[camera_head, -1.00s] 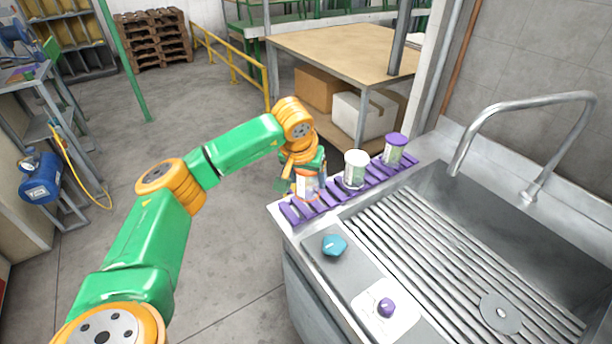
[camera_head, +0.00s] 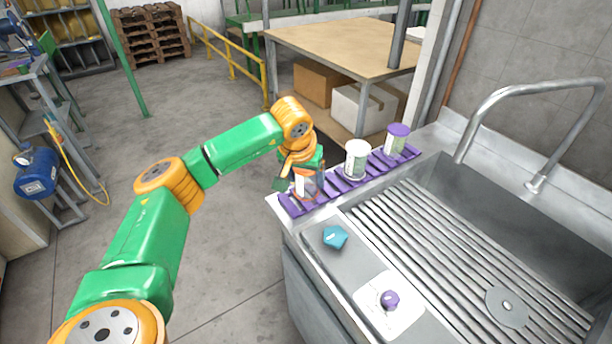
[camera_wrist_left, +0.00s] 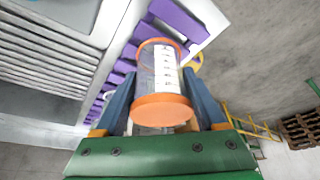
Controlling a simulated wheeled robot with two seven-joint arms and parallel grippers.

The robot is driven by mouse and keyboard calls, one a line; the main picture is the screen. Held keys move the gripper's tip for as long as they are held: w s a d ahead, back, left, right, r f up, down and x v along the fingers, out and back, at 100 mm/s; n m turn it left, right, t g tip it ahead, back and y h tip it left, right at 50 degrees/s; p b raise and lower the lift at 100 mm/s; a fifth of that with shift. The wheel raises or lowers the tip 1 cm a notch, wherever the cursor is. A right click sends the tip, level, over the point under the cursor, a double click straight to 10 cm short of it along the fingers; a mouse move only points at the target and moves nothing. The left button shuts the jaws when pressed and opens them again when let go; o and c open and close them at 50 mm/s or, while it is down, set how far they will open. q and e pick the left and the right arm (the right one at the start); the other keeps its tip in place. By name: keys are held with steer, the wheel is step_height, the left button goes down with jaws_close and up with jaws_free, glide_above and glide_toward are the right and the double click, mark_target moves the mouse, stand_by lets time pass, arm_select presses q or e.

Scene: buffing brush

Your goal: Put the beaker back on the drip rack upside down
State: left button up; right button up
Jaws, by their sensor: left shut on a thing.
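The beaker (camera_wrist_left: 168,75) is clear with a white marked label, an orange ring at one end and an orange disc at the other. My left gripper (camera_wrist_left: 160,78) is shut on it, one blue finger on each side. In the left wrist view the disc faces the camera and the ring end lies toward the rack. In the head view the beaker (camera_head: 304,186) is at the left end of the purple drip rack (camera_head: 332,187), partly hidden by my gripper. I cannot tell whether it touches the rack. My right gripper is not in view.
A white-topped beaker (camera_head: 356,160) and a purple-topped beaker (camera_head: 396,140) stand farther right on the rack. A steel sink (camera_head: 440,250) with a tap (camera_head: 520,95) lies to the right. A teal object (camera_head: 335,237) and a purple knob (camera_head: 389,300) are on the front ledge.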

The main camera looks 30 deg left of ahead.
arm_select(q)
steer(key=shift+f+b, duration=0.4)
steer(key=shift+f, duration=0.15)
